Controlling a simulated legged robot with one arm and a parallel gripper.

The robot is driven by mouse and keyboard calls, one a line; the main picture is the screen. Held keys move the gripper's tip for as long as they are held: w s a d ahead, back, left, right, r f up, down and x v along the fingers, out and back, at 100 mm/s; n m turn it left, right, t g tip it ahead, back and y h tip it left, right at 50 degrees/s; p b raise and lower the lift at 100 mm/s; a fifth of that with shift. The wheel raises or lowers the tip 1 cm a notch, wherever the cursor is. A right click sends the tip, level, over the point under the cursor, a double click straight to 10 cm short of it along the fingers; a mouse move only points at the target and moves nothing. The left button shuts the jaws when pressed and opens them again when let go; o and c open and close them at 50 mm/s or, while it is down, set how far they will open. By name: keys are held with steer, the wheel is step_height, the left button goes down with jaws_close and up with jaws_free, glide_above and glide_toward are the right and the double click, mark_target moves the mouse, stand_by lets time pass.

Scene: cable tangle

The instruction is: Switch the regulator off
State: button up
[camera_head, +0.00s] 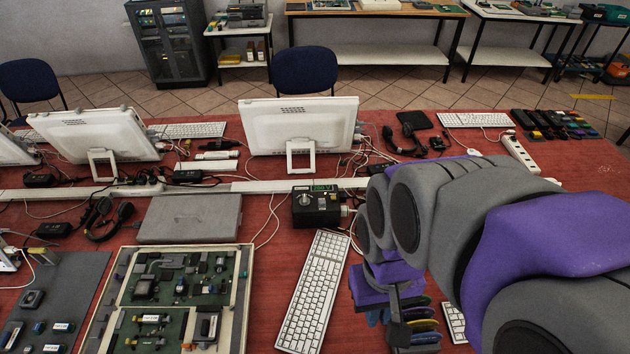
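The regulator looks to be the small black box (317,208) with a round grey knob on its top, in the middle of the red table. A green strip shows along its back edge and cables leave its right side. The knob's setting is too small to read. My grey and purple arm reaches in from the right. My gripper (392,312) points down at the arm's end, to the right of and nearer than the box, apart from it. Its fingers are partly hidden and blend with things behind, so its opening is unclear.
A white keyboard (313,292) lies just in front of the box. A closed grey laptop (190,218) and a tray of circuit boards (245,292) lie to the left. A white monitor (298,126) stands behind. Loose cables surround the box. Several coloured pieces (424,326) sit beside my gripper.

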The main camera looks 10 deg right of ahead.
steer(key=shift+m+t, duration=0.4)
steer(key=shift+t, duration=0.1)
steer(key=w, duration=0.9)
steer(key=w+d, duration=0.1)
steer(key=w, duration=0.3)
steer(key=shift+w, duration=0.15)
jaws_close()
steer(key=t+b, duration=0.1)
steer(key=t, duration=0.2)
glide_above(321, 202)
steer(key=s, duration=0.2)
steer(key=s+x, duration=0.3)
steer(key=x, duration=1.1)
steer(key=shift+f, duration=0.55)
steer(key=shift+f, duration=0.15)
steer(key=b+x, duration=0.1)
steer(key=x, duration=0.7)
steer(key=s+b+x, duration=0.1)
steer(key=x, duration=0.3)
steer(key=shift+f+b, duration=0.3)
steer(key=shift+f, duration=0.65)
